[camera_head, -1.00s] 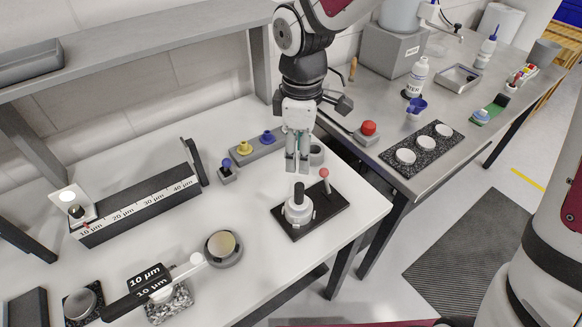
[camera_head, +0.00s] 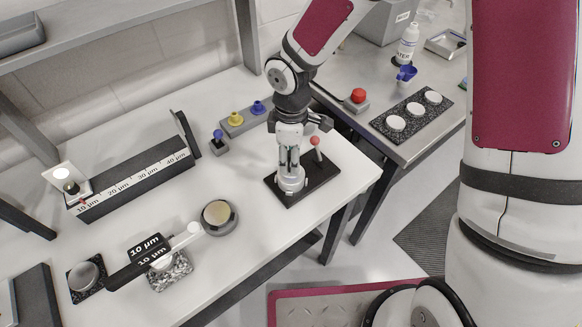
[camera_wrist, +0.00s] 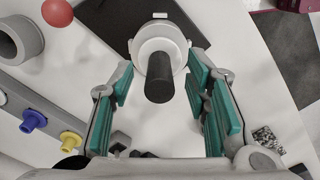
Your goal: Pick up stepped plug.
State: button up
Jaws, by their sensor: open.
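What I take for the stepped plug (camera_wrist: 158,80) is a black cylinder standing up from a round white fixture body (camera_wrist: 161,36). In the head view this white body (camera_head: 291,183) sits on a black base plate (camera_head: 325,174), and the black cylinder is hidden behind my fingers. My gripper (camera_head: 290,165) points down just above the white body. It is open and empty. In the wrist view its teal finger pads stand on either side of the black cylinder, with gaps visible. Contact is not visible.
A red-balled lever (camera_head: 315,141) stands on the same plate, close to my gripper. A grey strip with a yellow knob (camera_head: 236,117) and a blue knob (camera_head: 258,107) lies behind. A round disc holder (camera_head: 220,217) sits to the left. The table's front edge is near.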

jog(key=shift+f, duration=0.75)
grip_shut()
jog(key=shift+r, duration=0.15)
jog(key=shift+w+r, duration=0.1)
jog(key=shift+r, duration=0.4)
notch_tip(320, 180, up, 2)
jog(key=shift+r+b, duration=0.1)
jog(key=shift+b, duration=0.25)
jog(key=s+d+p, duration=0.1)
jog(key=s+d, duration=0.1)
jog(key=s, duration=0.6)
jog(key=s+d+r+p, duration=0.1)
jog(key=s+d, duration=0.1)
jog(key=s, duration=0.5)
jog(key=shift+s+d+r, duration=0.2)
jog(key=shift+s+r, duration=0.1)
jog(key=shift+s, duration=0.05)
